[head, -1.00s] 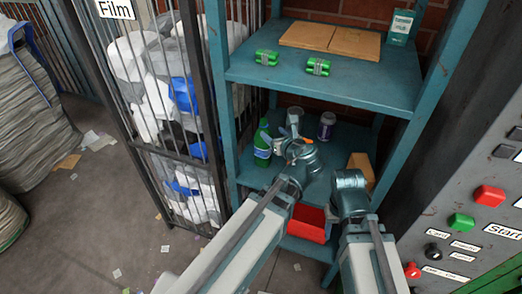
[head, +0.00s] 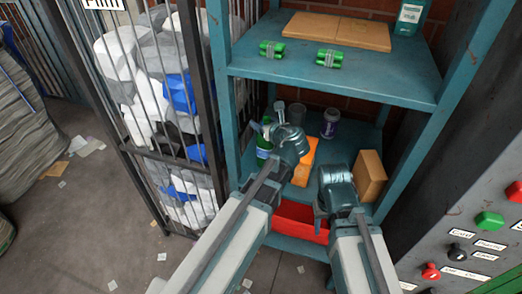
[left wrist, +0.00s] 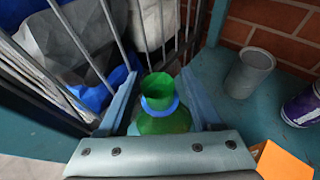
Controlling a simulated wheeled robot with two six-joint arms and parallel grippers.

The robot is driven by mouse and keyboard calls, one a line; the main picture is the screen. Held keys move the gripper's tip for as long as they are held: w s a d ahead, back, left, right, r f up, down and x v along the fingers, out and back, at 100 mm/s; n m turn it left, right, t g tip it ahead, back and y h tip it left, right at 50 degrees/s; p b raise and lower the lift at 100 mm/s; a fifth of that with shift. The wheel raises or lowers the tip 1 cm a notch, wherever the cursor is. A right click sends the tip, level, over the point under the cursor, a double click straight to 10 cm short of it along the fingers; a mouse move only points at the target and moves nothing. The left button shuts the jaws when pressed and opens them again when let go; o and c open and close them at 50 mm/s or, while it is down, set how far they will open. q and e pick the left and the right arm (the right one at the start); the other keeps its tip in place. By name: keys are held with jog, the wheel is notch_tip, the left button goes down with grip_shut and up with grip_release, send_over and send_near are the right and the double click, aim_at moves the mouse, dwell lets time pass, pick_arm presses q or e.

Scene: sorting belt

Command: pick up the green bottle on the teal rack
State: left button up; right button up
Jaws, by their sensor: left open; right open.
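The green bottle (head: 263,148) stands on the middle shelf of the teal rack (head: 330,82), near its left post. My left gripper (head: 262,126) is at the bottle and partly hides it in the head view. In the left wrist view the bottle (left wrist: 160,103) stands between the two open fingers of my left gripper (left wrist: 166,98), its green neck and blue ring facing the camera. I cannot tell whether a finger touches it. My right gripper (head: 320,215) is open and empty, low in front of the rack, its fingers mostly hidden.
A grey cup (left wrist: 248,72) and a purple can (head: 330,123) stand right of the bottle. An orange box (head: 304,165) and a tan box (head: 370,176) are on the same shelf. A barred cage (head: 150,110) stands close on the left. A red bin (head: 295,222) is below.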

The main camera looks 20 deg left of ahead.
pick_arm(q)
jog(key=shift+w+a, duration=0.1)
jog(key=shift+w, duration=0.05)
jog(key=shift+c, duration=0.4)
grip_shut()
